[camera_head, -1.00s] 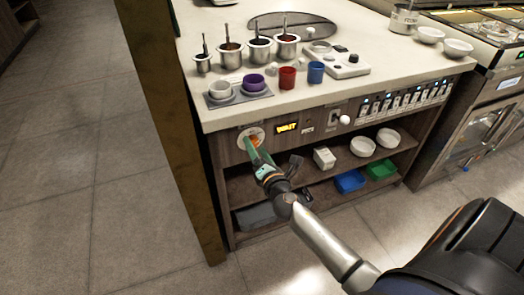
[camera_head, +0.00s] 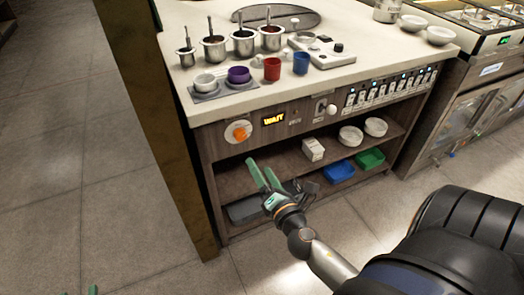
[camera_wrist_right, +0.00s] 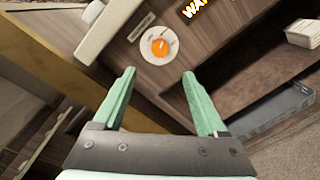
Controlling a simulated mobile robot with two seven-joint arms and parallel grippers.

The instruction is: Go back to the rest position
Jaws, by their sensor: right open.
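My right gripper (camera_head: 259,162) is open and empty, in front of the counter's lower shelf opening. Its two green fingers stand apart in the right wrist view (camera_wrist_right: 158,73), with nothing between them. The orange knob (camera_head: 239,132) on its pale round plate is on the counter's front panel, above and left of the fingertips. The knob also shows in the right wrist view (camera_wrist_right: 160,47), clear of both fingers. Green tips of my left gripper (camera_head: 92,289) just show at the bottom left edge; the rest of it is out of view.
A lit WAIT sign (camera_head: 275,119) is right of the knob. The counter top (camera_head: 185,20) holds metal sauce pots, a red cup (camera_head: 272,69) and a blue cup (camera_head: 301,63). The shelf holds blue (camera_head: 340,171) and green bins. Open floor (camera_head: 70,150) lies left.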

